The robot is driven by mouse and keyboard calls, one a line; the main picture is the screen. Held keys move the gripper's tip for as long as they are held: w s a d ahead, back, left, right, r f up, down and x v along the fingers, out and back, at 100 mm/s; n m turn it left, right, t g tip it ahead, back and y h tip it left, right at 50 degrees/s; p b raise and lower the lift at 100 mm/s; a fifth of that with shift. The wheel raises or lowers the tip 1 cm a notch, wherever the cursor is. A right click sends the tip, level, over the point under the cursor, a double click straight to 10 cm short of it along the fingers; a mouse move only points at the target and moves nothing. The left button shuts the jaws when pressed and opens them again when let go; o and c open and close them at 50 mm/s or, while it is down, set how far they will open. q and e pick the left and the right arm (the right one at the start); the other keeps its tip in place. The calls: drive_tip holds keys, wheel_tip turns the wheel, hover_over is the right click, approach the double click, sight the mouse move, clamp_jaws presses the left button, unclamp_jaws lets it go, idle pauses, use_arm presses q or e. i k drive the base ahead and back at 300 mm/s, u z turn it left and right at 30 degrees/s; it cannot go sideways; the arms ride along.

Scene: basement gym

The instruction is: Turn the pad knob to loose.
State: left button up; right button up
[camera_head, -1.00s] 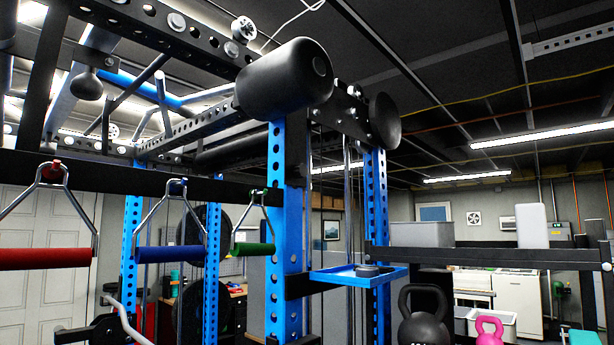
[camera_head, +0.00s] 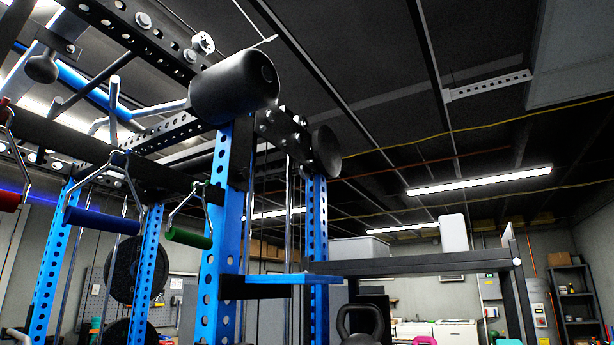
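A black cylindrical roller pad (camera_head: 233,87) sticks out from the top of a blue rack upright. A small round white and black knob-like piece (camera_head: 203,43) sits on the dark beam above the pad. A black round disc (camera_head: 326,151) is at the right side of the rack top. A black ball-shaped end (camera_head: 41,69) hangs at the upper left. I cannot tell which of these is the pad knob, and no loose marking is readable. Neither of my grippers shows in the view.
The blue perforated upright (camera_head: 216,230) stands ahead, with a blue tray (camera_head: 285,279) seen edge-on. Red, blue and green cable handles hang at left, including the blue one (camera_head: 102,220). A dark horizontal beam (camera_head: 420,266) and a kettlebell (camera_head: 362,325) are at right.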

sight(243, 175)
drive_tip(key=z, duration=1.4)
drive_tip(key=i, duration=1.65)
drive_tip(key=u, duration=3.35)
